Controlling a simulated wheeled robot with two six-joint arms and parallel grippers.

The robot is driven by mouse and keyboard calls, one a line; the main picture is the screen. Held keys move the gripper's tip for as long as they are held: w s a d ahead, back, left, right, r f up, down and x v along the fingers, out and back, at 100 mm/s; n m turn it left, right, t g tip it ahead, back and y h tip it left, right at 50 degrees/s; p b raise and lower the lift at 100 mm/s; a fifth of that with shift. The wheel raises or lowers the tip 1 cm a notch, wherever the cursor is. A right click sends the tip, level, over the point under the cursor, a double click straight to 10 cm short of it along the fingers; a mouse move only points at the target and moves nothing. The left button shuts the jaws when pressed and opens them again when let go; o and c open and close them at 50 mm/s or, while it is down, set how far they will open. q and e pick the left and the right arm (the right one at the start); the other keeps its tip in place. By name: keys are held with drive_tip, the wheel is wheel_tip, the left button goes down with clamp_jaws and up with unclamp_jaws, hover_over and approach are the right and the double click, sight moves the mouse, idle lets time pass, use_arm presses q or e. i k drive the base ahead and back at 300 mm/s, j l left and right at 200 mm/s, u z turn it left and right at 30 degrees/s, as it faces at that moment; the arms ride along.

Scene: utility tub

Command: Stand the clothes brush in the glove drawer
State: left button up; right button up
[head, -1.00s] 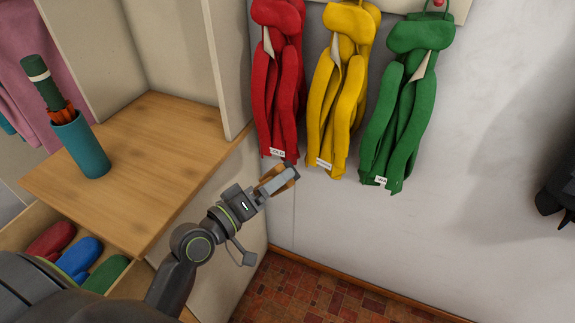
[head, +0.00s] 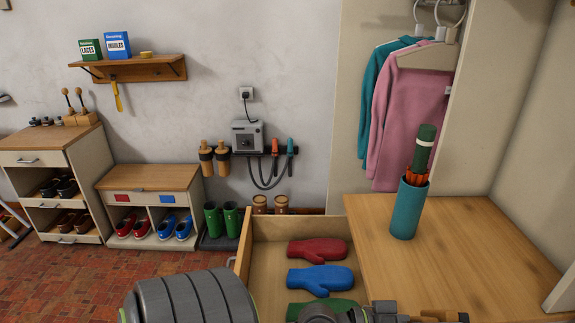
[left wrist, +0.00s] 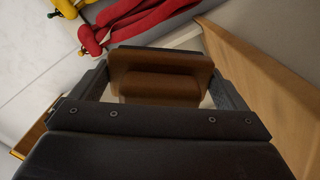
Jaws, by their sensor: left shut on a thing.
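The clothes brush (left wrist: 160,66) is a brown wooden block between the two fingers of my left gripper (left wrist: 160,84) in the left wrist view. In the head view my left gripper (head: 428,318) is at the bottom edge, partly cut off, with a brown bit of the brush (head: 457,316) showing. It is to the right of the open glove drawer (head: 243,262), by the front of the wooden top. The drawer holds a red mitten (head: 318,250), a blue mitten (head: 320,279) and a green mitten (head: 308,308), lying flat. My right gripper is not in view.
A teal holder (head: 407,212) with a green umbrella stands on the wooden top (head: 470,250) right of the drawer. Pale cabinet panels rise behind and at right. A red scarf (left wrist: 140,20) shows in the left wrist view. The drawer's left strip looks clear.

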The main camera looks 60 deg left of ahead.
sight(267, 293)
drive_tip(key=i+u, duration=0.1)
drive_tip(key=u, duration=0.4)
drive_tip(key=i+u, duration=0.1)
drive_tip(key=u, duration=0.35)
drive_tip(key=i+u, duration=0.1)
drive_tip(key=u, duration=0.4)
drive_tip(key=i+l, duration=0.4)
drive_tip(key=i+u, duration=0.05)
